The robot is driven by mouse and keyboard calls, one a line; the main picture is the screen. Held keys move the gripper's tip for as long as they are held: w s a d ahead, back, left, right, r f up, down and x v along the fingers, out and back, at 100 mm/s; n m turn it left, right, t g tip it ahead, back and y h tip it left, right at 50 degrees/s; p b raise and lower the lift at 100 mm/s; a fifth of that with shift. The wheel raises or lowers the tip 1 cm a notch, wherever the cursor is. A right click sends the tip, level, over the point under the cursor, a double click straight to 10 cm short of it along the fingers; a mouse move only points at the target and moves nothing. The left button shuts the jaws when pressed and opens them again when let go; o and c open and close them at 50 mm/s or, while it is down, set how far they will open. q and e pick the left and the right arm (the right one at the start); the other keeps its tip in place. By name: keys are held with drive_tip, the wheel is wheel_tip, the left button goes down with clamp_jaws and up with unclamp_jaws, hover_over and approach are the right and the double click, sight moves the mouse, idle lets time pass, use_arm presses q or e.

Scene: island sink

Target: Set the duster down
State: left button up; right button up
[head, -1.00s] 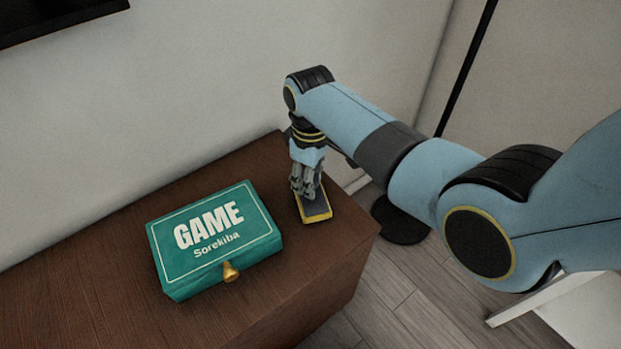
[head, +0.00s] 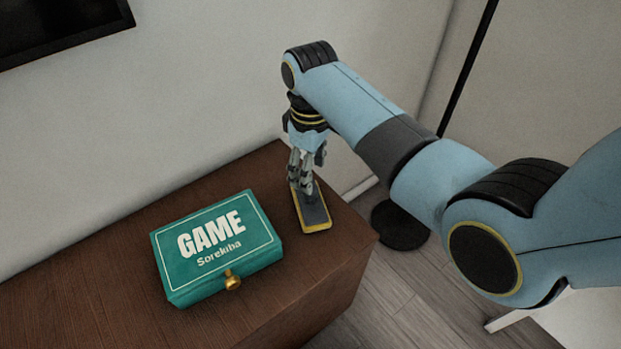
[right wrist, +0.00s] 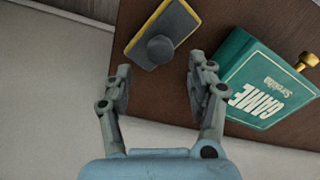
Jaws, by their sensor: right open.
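The duster (head: 315,214) is a flat dark grey block with a yellow edge. It lies on the brown wooden cabinet top (head: 110,262), right of the green game box. In the right wrist view the duster (right wrist: 172,22) shows its round dark knob, and it lies beyond the fingertips. My right gripper (head: 302,190) points down over the far end of the duster. In the right wrist view the right gripper (right wrist: 158,85) is open, with nothing between its fingers. My left gripper is in neither view.
The green game box (head: 217,247) with a gold knob stands left of the duster; it is close to one finger in the right wrist view (right wrist: 262,85). A wall rises behind the cabinet. A dark round stand base (head: 400,226) is on the floor to the right.

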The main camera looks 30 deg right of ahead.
wheel_tip(320, 180, up, 6)
drive_tip(key=shift+f+p, duration=0.25)
drive_tip(key=shift+p, duration=0.15)
drive_tip(key=s+d+f+m+b, duration=0.1)
drive_tip(key=s+d+f, duration=0.3)
drive_tip(key=s+f, duration=1.4)
drive_tip(key=s+d+f+m+b, duration=0.1)
drive_tip(key=s+d+f+m, duration=0.3)
drive_tip(key=s+f, duration=1.4)
drive_tip(key=shift+s+f+m+t+h, duration=0.15)
drive_tip(key=shift+s+m+t+h, duration=0.2)
drive_tip(key=shift+s, duration=3.65)
